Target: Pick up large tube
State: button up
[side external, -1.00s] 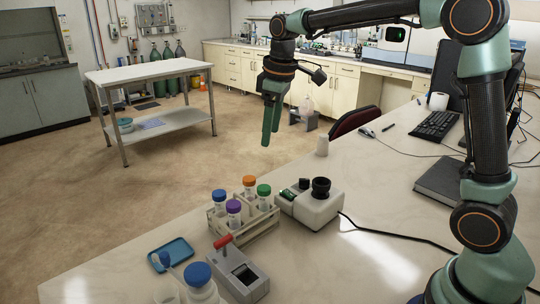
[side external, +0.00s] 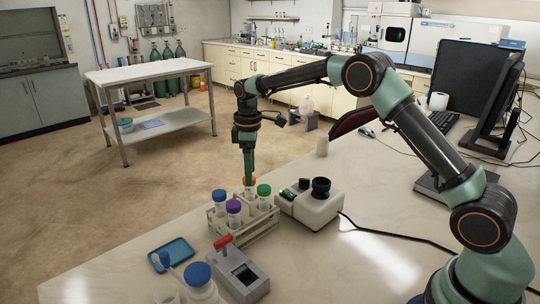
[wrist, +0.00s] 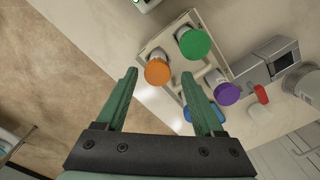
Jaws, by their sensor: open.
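Several capped tubes stand upright in a pale rack (side external: 262,231) on the bench. They are an orange-capped tube (side external: 249,191), a green-capped tube (side external: 264,197), a purple-capped tube (side external: 234,212) and a blue-capped tube (side external: 219,201). My gripper (side external: 248,180) points down over the rack's far side, at the orange cap. In the wrist view my gripper (wrist: 165,85) is open, and the orange cap (wrist: 158,71) lies between and just beyond the fingertips. The green cap (wrist: 194,43) lies past the right finger. The blue cap (wrist: 188,114) is partly hidden by that finger.
A white device with a black knob (side external: 312,205) stands right of the rack. A grey box with a red handle (side external: 241,274), a blue tray (side external: 172,254) and a blue-capped bottle (side external: 199,283) are in front. The bench (side external: 400,220) is clear further right.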

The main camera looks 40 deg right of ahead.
aim_at(251, 188)
jog(key=shift+w+d+f, duration=0.1)
jog(key=shift+d+f, duration=0.05)
jog(key=shift+f, duration=3)
grip_shut()
